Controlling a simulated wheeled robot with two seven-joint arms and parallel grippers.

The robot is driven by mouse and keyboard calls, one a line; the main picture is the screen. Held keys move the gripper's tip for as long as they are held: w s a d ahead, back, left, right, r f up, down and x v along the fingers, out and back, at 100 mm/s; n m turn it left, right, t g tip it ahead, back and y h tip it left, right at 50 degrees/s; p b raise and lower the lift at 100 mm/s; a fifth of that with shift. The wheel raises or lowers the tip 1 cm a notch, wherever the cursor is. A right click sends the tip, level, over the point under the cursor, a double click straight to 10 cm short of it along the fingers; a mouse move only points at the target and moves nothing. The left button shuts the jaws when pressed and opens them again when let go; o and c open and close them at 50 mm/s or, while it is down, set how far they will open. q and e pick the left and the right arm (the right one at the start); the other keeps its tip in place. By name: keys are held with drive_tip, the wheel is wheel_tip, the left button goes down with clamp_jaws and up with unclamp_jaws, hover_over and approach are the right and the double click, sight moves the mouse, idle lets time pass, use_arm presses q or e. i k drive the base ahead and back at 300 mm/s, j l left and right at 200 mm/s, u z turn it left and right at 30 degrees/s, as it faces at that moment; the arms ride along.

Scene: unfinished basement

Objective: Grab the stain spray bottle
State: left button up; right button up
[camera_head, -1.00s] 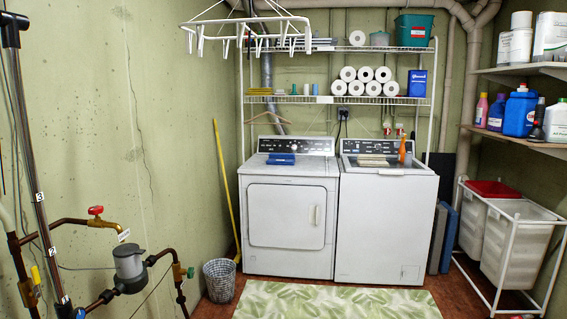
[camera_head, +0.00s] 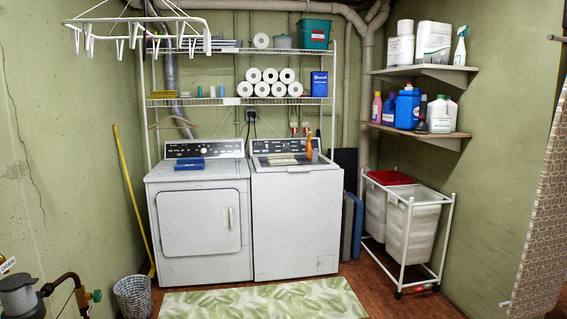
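A white spray bottle with a trigger head (camera_head: 460,46) stands upright at the right end of the upper wall shelf (camera_head: 428,69), on the right wall. A small orange bottle-like item (camera_head: 309,148) stands on top of the white washer (camera_head: 295,222), near its right side. No label is readable on either, so I cannot tell which one is the stain spray. Neither of my grippers is in view.
The dryer (camera_head: 199,220) stands left of the washer. A hamper cart (camera_head: 411,230) stands below the right shelves. A waste basket (camera_head: 133,297) and pipes (camera_head: 60,285) are at lower left. A leaf-patterned rug (camera_head: 265,300) covers the floor in front; red floor shows to its right.

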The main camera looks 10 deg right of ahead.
sight(308, 148)
drive_tip(key=i+l+z, duration=0.2)
drive_tip(key=i, duration=0.15)
drive_tip(key=i+z, duration=0.5)
drive_tip(key=i, duration=2.85)
drive_tip(key=i+u, duration=0.2)
drive_tip(key=i, duration=0.3)
drive_tip(key=i+l+u, duration=0.15)
drive_tip(key=i, duration=0.35)
drive_tip(key=i+l+u, duration=0.2)
drive_tip(key=i, duration=0.25)
drive_tip(key=i+l+u, duration=0.2)
drive_tip(key=i, duration=0.3)
drive_tip(key=l, duration=0.1)
